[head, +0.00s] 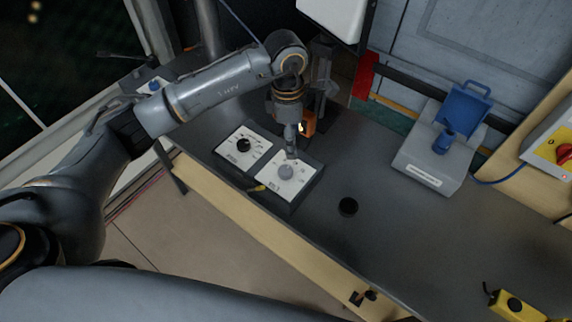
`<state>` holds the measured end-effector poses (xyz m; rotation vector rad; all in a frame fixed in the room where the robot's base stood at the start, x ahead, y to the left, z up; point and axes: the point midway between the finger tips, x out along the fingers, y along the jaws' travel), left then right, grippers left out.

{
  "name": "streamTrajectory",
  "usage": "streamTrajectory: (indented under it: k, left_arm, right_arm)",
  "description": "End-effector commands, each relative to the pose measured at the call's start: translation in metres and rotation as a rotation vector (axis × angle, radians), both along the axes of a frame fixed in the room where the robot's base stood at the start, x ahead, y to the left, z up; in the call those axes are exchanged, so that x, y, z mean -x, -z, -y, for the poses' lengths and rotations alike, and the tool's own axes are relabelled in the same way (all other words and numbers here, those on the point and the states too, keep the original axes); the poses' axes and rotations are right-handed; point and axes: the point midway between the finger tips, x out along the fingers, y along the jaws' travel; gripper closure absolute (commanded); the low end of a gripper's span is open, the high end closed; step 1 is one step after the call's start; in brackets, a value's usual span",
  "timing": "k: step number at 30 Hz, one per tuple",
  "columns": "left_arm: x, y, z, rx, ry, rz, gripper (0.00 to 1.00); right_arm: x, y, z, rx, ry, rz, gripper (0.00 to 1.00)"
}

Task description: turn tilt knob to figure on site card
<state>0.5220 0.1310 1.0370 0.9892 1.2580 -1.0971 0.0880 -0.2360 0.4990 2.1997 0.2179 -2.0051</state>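A dark control box (290,203) on the bench has two white dial plates. The left plate carries a black knob (243,145). The right plate carries a pale grey knob (286,171). Their labels are too small to read, so I cannot tell which is the tilt knob. My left gripper (291,154) points down just above the grey knob, at the far edge of its plate. Its fingers are seen narrow, and I cannot tell whether they are open or touching the knob. My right gripper is out of view. I cannot make out a site card.
A grey case (430,160) with a blue handle stands at the back right. A yellow box with a red knob (564,152) is at the right edge. A yellow pendant (515,306) lies front right. The middle right bench is clear.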

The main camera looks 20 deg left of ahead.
Motion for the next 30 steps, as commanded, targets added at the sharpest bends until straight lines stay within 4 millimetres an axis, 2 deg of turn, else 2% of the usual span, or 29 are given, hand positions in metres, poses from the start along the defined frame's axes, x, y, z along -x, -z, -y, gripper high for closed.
streamTrajectory:
  k: [1,3,7,11,21,27,30]
  left_arm:
    - [-0.003,-0.003,-0.011,-0.044,-0.004,0.005,0.39]
    - [-0.005,-0.003,-0.018,-0.075,-0.006,0.006,0.39]
    - [-0.004,0.007,-0.02,-0.083,-0.006,0.003,0.39]
    - [-0.003,0.029,-0.019,-0.082,-0.006,-0.001,0.39]
    - [-0.003,0.1,-0.019,-0.079,-0.007,0.002,0.39]
    - [-0.004,0.126,-0.019,-0.079,-0.007,0.003,0.39]
    - [-0.004,0.131,-0.018,-0.077,-0.005,0.005,0.39]
  right_arm:
    - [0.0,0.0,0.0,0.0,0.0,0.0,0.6]
    - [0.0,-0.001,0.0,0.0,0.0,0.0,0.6]
    - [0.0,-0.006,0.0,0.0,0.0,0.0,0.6]
    - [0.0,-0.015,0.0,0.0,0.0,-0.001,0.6]
    - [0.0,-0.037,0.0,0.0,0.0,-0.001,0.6]
    - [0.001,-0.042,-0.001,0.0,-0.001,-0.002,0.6]
    - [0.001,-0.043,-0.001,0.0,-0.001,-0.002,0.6]
